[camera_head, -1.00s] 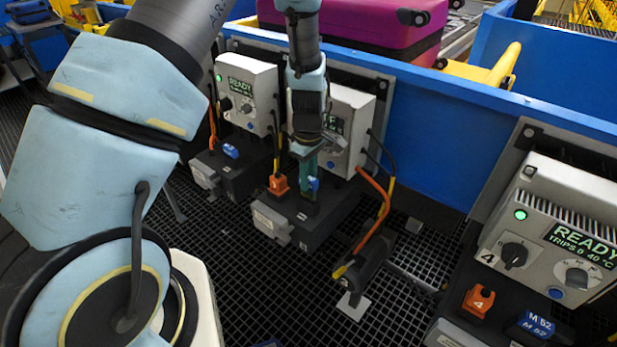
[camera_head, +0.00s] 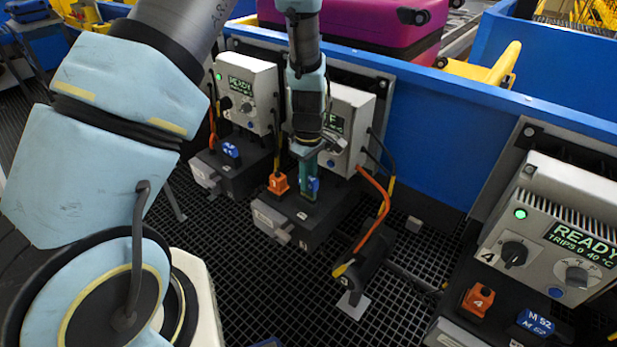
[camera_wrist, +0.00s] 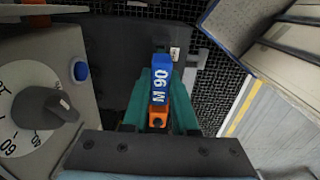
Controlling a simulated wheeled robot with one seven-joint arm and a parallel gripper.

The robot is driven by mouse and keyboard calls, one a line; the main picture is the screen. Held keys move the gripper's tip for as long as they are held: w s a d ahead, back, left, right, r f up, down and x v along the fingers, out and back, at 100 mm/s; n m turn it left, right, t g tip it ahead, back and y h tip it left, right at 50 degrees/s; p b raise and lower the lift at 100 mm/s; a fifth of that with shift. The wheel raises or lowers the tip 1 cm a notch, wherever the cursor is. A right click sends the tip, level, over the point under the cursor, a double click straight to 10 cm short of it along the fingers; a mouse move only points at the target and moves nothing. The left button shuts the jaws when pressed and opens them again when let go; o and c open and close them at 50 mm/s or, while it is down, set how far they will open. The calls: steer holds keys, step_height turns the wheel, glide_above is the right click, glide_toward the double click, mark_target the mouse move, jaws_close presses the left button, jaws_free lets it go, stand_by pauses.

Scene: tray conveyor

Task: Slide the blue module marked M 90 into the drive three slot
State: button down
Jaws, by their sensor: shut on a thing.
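The blue module marked M 90 (camera_wrist: 160,80) is between the green fingers of my gripper (camera_wrist: 160,105) in the wrist view. My gripper (camera_head: 308,180) is shut on it, low over the dark base (camera_head: 285,210) of the middle drive unit in the head view. Only a little blue of the module (camera_head: 314,185) shows there. The drive's grey control box (camera_head: 350,110) stands behind, partly hidden by my arm. An orange block (camera_head: 278,183) sits on the base, left of my gripper. The slot itself is hidden, so how deep the module sits cannot be told.
Another drive unit (camera_head: 248,95) with a READY display stands to the left. Drive unit 4 (camera_head: 550,225) is at the right, with a blue M 52 module (camera_head: 536,323). A black motor with orange cables (camera_head: 365,265) lies right of the middle base. A black grating (camera_head: 225,255) covers the floor.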

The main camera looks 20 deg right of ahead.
mark_target(309, 197)
steer(key=shift+f+b, duration=1.45)
steer(key=shift+f, duration=1)
steer(key=c, duration=0.6)
jaws_free()
step_height(309, 197, up, 11)
steer(key=shift+f+b, duration=0.1)
steer(key=shift+b, duration=0.65)
steer(key=s+a+r+m, duration=0.1)
steer(key=a+r+m, duration=0.1)
steer(key=a, duration=0.8)
steer(key=s+a+r+m+t, duration=0.1)
steer(key=a+r, duration=0.3)
steer(key=a, duration=0.6)
steer(key=s+a+r+m, duration=0.2)
steer(key=a+r+m, duration=0.1)
steer(key=a, duration=0.7)
steer(key=shift+a+m+t, duration=0.15)
steer(key=shift+m+t, duration=0.15)
steer(key=shift+m, duration=0.2)
